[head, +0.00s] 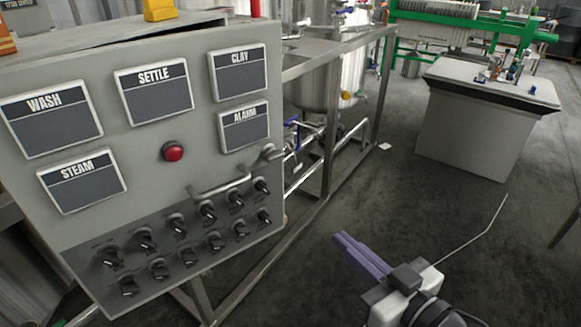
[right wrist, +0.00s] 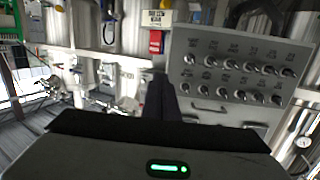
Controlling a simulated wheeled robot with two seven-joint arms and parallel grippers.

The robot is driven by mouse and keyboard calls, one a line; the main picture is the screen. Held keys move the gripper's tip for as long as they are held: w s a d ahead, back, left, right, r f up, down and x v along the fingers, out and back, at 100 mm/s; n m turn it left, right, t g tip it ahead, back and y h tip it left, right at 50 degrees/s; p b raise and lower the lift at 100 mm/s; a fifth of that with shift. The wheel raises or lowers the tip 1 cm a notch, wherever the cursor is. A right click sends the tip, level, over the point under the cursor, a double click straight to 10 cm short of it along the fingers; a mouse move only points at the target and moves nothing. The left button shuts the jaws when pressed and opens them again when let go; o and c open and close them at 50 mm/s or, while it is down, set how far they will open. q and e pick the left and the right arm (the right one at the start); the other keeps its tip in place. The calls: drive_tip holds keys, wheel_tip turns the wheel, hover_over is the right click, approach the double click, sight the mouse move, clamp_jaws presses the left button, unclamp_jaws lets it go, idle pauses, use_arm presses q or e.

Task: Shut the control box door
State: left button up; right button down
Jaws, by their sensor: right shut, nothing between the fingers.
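The control box (head: 130,38) stands at the left in the head view. Its grey front door (head: 135,195) carries a metal bar handle (head: 220,184) low on the right side, above rows of black knobs. I cannot tell how far the door stands open. My right gripper (head: 348,244) is right of the door and apart from it, over the floor, with its purple fingers together and empty. In the right wrist view the fingers (right wrist: 159,98) look dark, and the knobbed part of the door (right wrist: 240,108) is at the right. My left gripper is out of view.
A red button (head: 172,152) and several label plates are on the door. A metal frame (head: 332,120) with a steel tank (head: 325,85) stands behind the box. A grey cabinet (head: 470,130) is at the upper right. Open floor (head: 400,210) lies between.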

drive_tip(key=n+y, duration=0.1)
drive_tip(key=y, duration=0.1)
approach(280, 165)
drive_tip(key=p+x, duration=0.1)
drive_tip(key=x, duration=0.5)
drive_tip(key=shift+w+a, duration=0.15)
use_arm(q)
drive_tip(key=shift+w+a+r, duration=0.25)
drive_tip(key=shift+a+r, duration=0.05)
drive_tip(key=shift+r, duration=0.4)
